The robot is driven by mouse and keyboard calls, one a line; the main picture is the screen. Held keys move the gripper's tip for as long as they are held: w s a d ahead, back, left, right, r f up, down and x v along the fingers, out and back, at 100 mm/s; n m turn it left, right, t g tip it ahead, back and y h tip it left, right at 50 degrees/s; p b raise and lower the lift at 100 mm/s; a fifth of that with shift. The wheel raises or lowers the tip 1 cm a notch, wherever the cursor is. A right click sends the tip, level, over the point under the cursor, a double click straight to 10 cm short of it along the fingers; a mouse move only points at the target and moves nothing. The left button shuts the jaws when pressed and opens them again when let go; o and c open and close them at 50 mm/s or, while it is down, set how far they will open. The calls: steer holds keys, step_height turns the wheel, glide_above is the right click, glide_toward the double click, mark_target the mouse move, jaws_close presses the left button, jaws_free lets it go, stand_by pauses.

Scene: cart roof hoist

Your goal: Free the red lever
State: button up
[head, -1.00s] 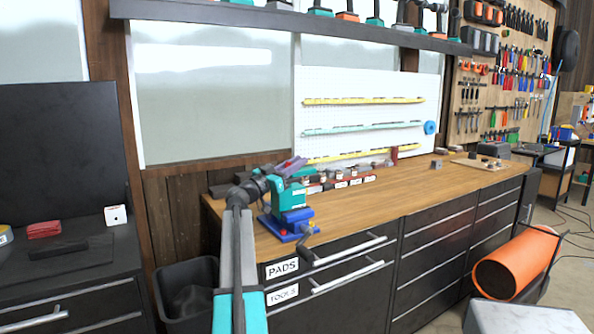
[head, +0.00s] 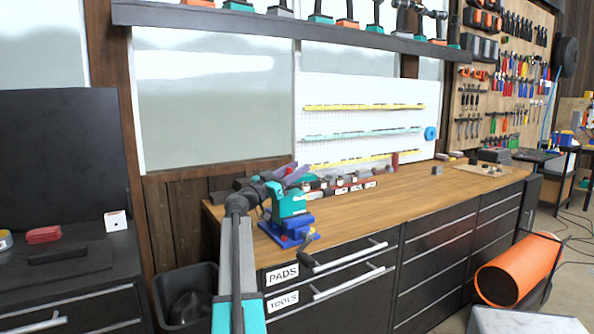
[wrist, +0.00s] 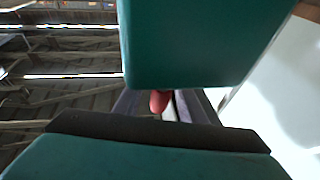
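A teal and blue vise-like device (head: 288,222) stands at the near left corner of the wooden bench. My gripper (head: 293,171) is at its top, small and partly merged with it in the head view. In the wrist view a small rounded red tip (wrist: 160,101), possibly the end of the red lever, shows between dark strips. A large teal block (wrist: 195,45) hides what lies above it. A teal part with a dark edge fills the bottom. I cannot tell whether the gripper touches the red tip, nor how far its fingers are apart.
Blocks and small red items (head: 345,187) line the bench's back edge. The wooden bench top (head: 410,185) is mostly clear in the middle. A black bin (head: 185,295) stands left of the drawers. An orange cylinder (head: 512,268) lies at the right. A shelf (head: 300,27) hangs above.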

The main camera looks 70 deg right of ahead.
steer(key=b+v, duration=0.1)
steer(key=v, duration=1.2)
steer(key=shift+b, duration=0.3)
steer(key=shift+a+r, duration=0.1)
steer(key=shift+a, duration=0.05)
